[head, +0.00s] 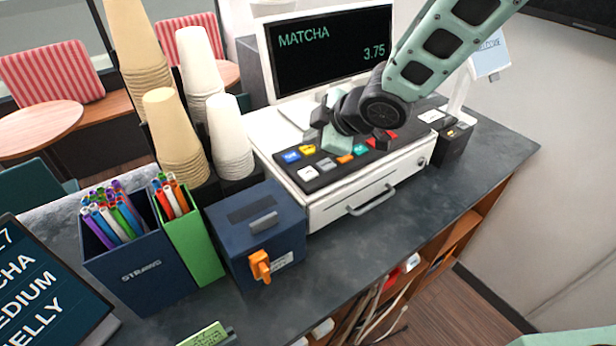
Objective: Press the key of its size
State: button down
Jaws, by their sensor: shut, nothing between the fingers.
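The key panel (326,172) lies on top of the white cash register (370,185). Its visible keys include a blue key (291,156), a yellow key (307,149), a white key (308,173), a grey key (326,164), an orange key (345,159), a teal key (360,150) and red ones. Key labels are too small to read. My gripper (334,146) is shut and empty, over the back middle of the panel, hiding some keys; contact cannot be told. The order screen (45,290), cut off at left, shows "CHA", "EDIUM" and "ELLY".
The register display (330,50) reads "MATCHA 3.75". Left of the register stand cup stacks (175,135), a straw box (140,275), a green box (190,240) and a dark blue box with an orange handle (255,235). A black device (452,145) stands right. The front right counter is clear.

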aim_at(312, 175)
jog(key=shift+f+b, duration=2.45)
jog(key=shift+f, duration=0.75)
jog(key=shift+f, duration=0.1)
jog(key=shift+f+b, duration=0.3)
jog(key=shift+b, duration=0.15)
jog(key=shift+f+b, duration=0.45)
jog(key=shift+r, duration=0.15)
jog(key=shift+r+p, duration=0.7)
jog(key=shift+r, duration=0.05)
notch_tip(312, 175, up, 5)
jog(key=p, duration=0.4)
